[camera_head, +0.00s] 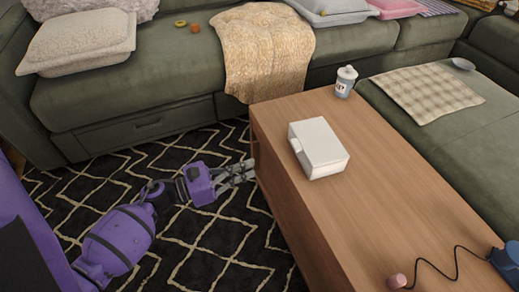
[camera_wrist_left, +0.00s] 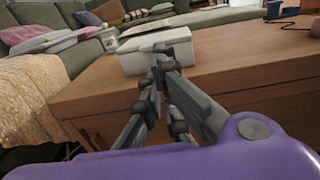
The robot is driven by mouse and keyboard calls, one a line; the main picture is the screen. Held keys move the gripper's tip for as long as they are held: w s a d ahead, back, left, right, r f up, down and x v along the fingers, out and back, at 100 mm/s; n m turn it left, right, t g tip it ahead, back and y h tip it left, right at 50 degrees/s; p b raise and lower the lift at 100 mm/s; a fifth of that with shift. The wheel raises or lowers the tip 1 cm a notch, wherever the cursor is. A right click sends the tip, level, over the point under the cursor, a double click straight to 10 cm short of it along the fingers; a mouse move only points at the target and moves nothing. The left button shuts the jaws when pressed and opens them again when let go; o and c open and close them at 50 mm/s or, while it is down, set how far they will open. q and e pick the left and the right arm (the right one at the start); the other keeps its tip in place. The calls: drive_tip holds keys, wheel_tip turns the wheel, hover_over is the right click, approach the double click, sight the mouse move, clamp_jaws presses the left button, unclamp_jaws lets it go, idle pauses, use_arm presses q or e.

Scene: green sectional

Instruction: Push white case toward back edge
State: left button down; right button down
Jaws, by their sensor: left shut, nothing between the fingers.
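The white case (camera_head: 318,147) lies on the wooden table (camera_head: 375,180), near the table's left edge and toward its far end. In the left wrist view the white case (camera_wrist_left: 145,62) stands on the tabletop just beyond my fingertips, which cover part of its front. My left gripper (camera_head: 250,170) is shut and empty. In the head view it is at the left side of the table, left of and a little lower in the picture than the case. In the left wrist view the left gripper (camera_wrist_left: 163,50) points toward the case; I cannot tell whether it touches. My right gripper is not in view.
A white and blue cup (camera_head: 345,82) stands at the table's far end, behind the case. A pink object (camera_head: 397,281) with a dark cable and a blue device (camera_head: 506,262) lie at the near end. The green sofa (camera_head: 170,75) borders the far side. The table's middle is bare.

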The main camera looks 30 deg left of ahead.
sight(336, 138)
use_arm(q)
drive_tip(key=b+x, duration=0.1)
drive_tip(key=x, duration=1.1)
drive_tip(key=shift+w+d, duration=0.2)
drive_tip(key=shift+d, duration=0.05)
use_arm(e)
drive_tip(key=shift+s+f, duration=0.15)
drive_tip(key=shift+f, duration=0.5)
